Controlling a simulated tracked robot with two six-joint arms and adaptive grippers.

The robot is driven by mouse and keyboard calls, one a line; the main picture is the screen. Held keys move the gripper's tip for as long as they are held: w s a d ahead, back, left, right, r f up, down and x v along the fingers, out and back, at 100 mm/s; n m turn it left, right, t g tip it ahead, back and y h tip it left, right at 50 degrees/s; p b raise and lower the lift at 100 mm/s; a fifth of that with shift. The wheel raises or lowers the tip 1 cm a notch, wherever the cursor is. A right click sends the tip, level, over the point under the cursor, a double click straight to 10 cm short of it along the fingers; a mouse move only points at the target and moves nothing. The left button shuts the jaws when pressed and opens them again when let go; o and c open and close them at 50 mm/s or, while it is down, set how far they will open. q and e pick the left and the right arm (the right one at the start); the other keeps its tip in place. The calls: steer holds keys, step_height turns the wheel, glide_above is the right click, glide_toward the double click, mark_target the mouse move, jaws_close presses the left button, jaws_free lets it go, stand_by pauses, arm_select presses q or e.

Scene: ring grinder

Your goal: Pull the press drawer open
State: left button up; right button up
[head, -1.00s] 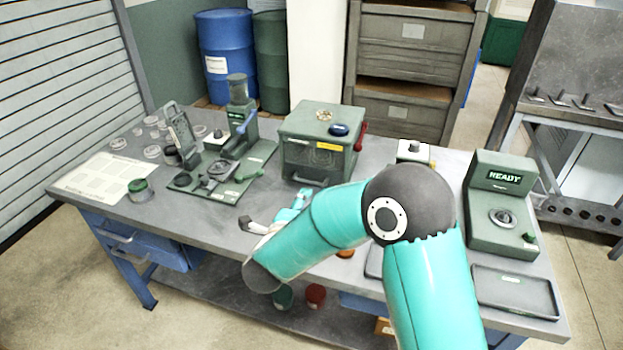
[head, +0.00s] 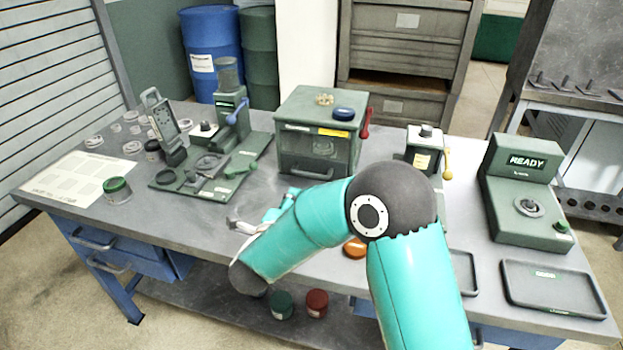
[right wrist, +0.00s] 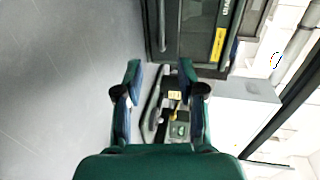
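The press appears to be the green box-shaped machine (head: 297,140) at the middle of the bench, with a window, a yellow label and a red lever. The grey bar handle (head: 312,174) is low on its front, and the drawer looks closed. In the right wrist view the machine (right wrist: 195,45) is at the top right, with its handle (right wrist: 161,30) at its left edge. My right gripper (right wrist: 158,80) is open and empty, apart from the handle. In the head view my right forearm mostly hides it. My left gripper is not in view.
A green fixture board (head: 215,170) stands left of the machine, with jars and rings beyond. A small unit with a yellow lever (head: 447,163) and a READY station (head: 527,190) stand to the right. A dark tray (head: 553,287) lies at the front right.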

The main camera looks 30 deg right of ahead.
mark_target(312, 176)
steer(key=p+x, duration=0.3)
steer(key=x, duration=1.3)
steer(key=shift+d+p, duration=0.1)
steer(key=shift+p, duration=0.2)
steer(key=shift+s, duration=0.1)
jaws_close()
